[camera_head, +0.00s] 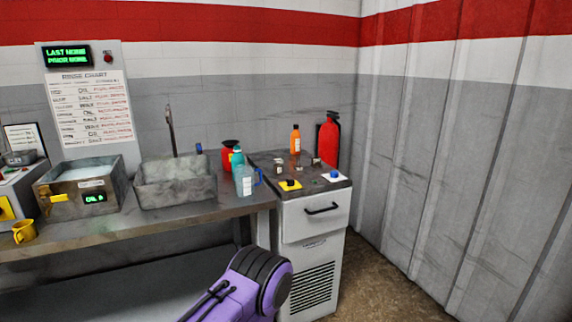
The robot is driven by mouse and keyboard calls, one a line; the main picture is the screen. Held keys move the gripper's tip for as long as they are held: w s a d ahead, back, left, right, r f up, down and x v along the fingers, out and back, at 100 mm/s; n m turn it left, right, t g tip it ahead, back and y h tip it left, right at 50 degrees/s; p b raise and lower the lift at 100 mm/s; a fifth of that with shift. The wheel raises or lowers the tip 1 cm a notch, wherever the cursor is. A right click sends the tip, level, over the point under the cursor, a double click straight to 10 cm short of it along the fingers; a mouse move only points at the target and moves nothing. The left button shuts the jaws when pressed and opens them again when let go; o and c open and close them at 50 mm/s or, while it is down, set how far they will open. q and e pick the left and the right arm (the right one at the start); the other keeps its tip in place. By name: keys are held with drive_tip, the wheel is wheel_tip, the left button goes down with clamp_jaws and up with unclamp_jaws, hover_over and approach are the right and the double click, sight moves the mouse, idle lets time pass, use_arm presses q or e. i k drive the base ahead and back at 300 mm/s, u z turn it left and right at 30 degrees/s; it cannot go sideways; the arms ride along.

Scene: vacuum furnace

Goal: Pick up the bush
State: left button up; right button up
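Several small metal parts stand on the dark top of the white cabinet (315,223). One grey part (277,168) is at the left and another (316,162) is farther right. A dark part (290,183) sits on a yellow square, and a small blue part (334,174) sits on a white square. They are too small to tell which is the bush. A purple and black link of my own arm shows at the bottom centre. Neither of my grippers is in view.
An orange bottle (296,140) and a red extinguisher (328,141) stand at the back. A wall bounds the right.

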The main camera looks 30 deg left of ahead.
sight(278, 167)
drive_tip(key=u, duration=0.35)
drive_tip(key=i, duration=1.15)
drive_tip(key=u, duration=0.5)
